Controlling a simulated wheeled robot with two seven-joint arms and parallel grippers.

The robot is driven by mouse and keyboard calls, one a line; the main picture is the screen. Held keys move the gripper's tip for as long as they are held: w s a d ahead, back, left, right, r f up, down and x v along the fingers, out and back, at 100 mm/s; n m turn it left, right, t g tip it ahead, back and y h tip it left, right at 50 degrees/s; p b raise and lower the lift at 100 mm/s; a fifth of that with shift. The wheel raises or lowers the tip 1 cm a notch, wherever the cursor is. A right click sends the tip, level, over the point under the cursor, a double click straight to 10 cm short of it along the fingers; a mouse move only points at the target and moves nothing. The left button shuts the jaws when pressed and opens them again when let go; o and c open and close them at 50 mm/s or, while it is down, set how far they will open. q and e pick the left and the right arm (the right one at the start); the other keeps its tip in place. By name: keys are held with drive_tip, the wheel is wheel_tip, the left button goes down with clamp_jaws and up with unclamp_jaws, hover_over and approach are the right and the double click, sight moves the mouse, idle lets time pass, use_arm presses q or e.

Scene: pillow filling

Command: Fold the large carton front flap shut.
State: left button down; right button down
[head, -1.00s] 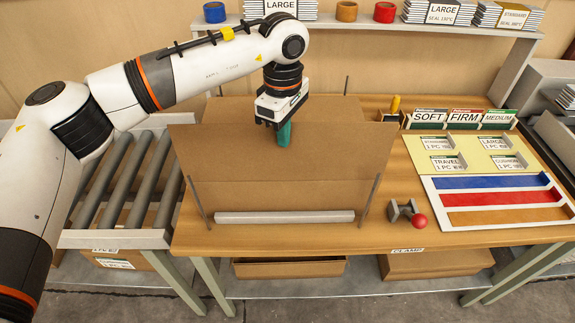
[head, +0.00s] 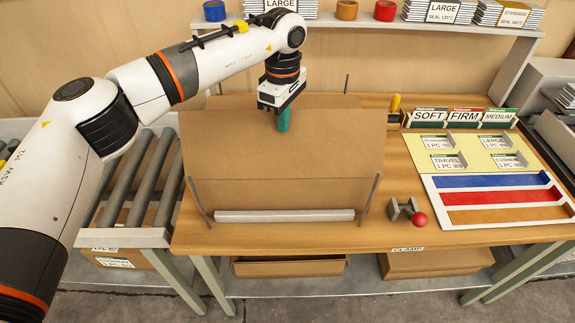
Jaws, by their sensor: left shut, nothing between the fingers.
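The large carton (head: 270,195) stands on the wooden table between thin upright posts, behind a grey bar. Its wide front flap (head: 230,150) tilts up from the front wall's top edge and hides the carton's inside. My right gripper is not in view.
A clamp with a red knob (head: 419,220) sits right of the carton. Right of it are label cards (head: 428,117), a yellow board and a tray with coloured strips (head: 490,182). A roller conveyor (head: 140,190) lies left. A shelf (head: 350,27) holding tape rolls runs behind.

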use_arm(q)
drive_tip(key=shift+w+f+b, duration=0.25)
drive_tip(key=shift+f+b, duration=0.2)
drive_tip(key=shift+f, duration=0.55)
drive_tip(key=w+f+b, duration=0.2)
drive_tip(key=w+f, duration=0.2)
drive_tip(key=shift+w+f, duration=0.3)
drive_tip(key=shift+f, duration=0.05)
wheel_tip(320, 180, down, 3)
drive_tip(key=shift+f+b, duration=0.15)
drive_tip(key=shift+b, duration=0.95)
